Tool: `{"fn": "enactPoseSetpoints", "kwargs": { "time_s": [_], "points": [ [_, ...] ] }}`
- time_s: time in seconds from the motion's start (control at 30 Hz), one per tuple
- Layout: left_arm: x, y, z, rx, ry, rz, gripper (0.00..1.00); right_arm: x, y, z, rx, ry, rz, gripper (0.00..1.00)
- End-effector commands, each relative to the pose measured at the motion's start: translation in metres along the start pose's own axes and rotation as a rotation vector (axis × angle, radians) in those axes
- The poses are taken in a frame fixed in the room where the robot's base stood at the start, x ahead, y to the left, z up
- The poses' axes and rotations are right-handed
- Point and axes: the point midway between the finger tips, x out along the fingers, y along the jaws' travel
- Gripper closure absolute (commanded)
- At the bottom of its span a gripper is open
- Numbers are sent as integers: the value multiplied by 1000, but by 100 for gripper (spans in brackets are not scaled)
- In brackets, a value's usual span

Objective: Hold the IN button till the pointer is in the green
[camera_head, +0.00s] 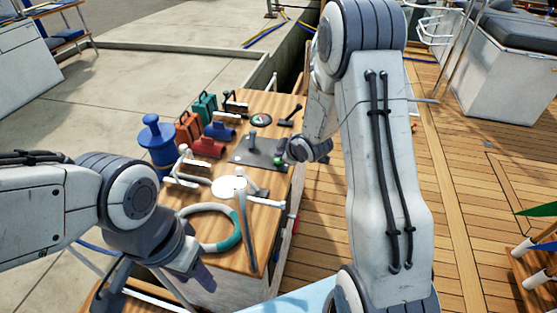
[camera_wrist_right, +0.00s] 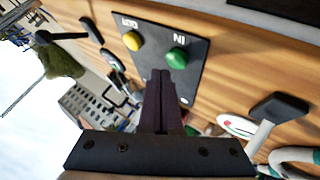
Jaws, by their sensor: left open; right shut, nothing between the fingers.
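A dark panel (camera_wrist_right: 155,25) in the right wrist view carries a green button (camera_wrist_right: 177,58) marked IN and a yellow button (camera_wrist_right: 132,40) marked OUT. The green button also shows in the head view (camera_head: 278,161). My right gripper (camera_wrist_right: 162,73) is shut and empty, its tips at the lower edge of the green button; I cannot tell whether they touch it. A small round dial (camera_head: 261,119) with red and green marks sits behind the panel in the head view; its pointer is too small to read. My left gripper (camera_head: 195,278) is open over the bench's near left side.
Wooden deck (camera_head: 470,150) lies open to the right.

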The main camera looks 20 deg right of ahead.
Motion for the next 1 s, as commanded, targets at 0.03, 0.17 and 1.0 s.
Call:
{"fn": "enactPoseSetpoints", "kwargs": {
  "time_s": [0.03, 0.17, 1.0],
  "points": [
    [2, 0, 0, 0, 0, 0, 50, 2, -1, 2, 0, 0, 0, 100],
    [7, 0, 0, 0, 0, 0, 50, 6, -4, 4, 0, 0, 0, 100],
    [12, -1, 1, 0, 0, 0, 50, 9, -6, 7, 0, 0, 0, 100]
  ]
}}
